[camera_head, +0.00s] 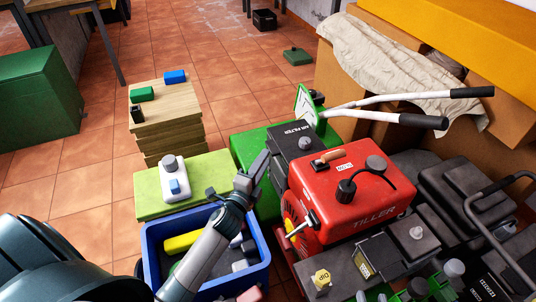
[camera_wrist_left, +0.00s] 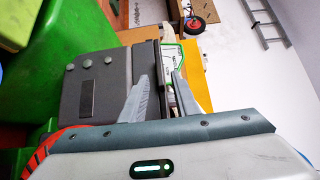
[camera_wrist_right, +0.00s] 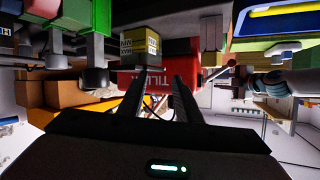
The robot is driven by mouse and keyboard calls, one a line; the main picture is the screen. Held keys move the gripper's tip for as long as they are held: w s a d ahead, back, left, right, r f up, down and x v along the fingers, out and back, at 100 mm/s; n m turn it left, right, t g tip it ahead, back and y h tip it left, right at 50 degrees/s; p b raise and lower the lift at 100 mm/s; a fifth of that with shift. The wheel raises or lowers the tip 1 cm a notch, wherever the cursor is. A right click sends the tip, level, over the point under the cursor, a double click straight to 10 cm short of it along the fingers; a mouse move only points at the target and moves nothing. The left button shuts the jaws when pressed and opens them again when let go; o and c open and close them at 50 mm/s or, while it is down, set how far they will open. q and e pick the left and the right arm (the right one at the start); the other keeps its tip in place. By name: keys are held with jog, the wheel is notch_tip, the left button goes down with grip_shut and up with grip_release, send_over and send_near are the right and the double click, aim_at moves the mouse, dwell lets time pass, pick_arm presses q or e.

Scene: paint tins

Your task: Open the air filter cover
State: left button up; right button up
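The air filter (camera_head: 290,137) is a dark box with "AIR FILTER" lettering and a grey knob on top, beside the red tiller body (camera_head: 350,195). Its lid looks closed. In the left wrist view a dark box (camera_wrist_left: 95,85) with round knobs and a label, apparently the air filter, lies beyond my left gripper. My left gripper (camera_head: 243,178) is just left of the air filter in the head view. In the left wrist view its fingers (camera_wrist_left: 160,75) are apart, with the box's edge showing between them; contact cannot be told. My right gripper (camera_wrist_right: 158,80) is open and empty, facing the red tiller.
A blue crate (camera_head: 160,270) of loose items stands below my left arm. A green board (camera_head: 205,180) and stacked wooden planks (camera_head: 165,110) lie left of the tiller. White handlebars (camera_head: 375,115) extend right. A yellow-labelled box (camera_wrist_right: 140,45) is near my right gripper.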

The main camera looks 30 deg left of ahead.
pick_arm(q)
jog(key=w, duration=0.4)
jog(key=shift+w+a, duration=0.1)
grip_shut()
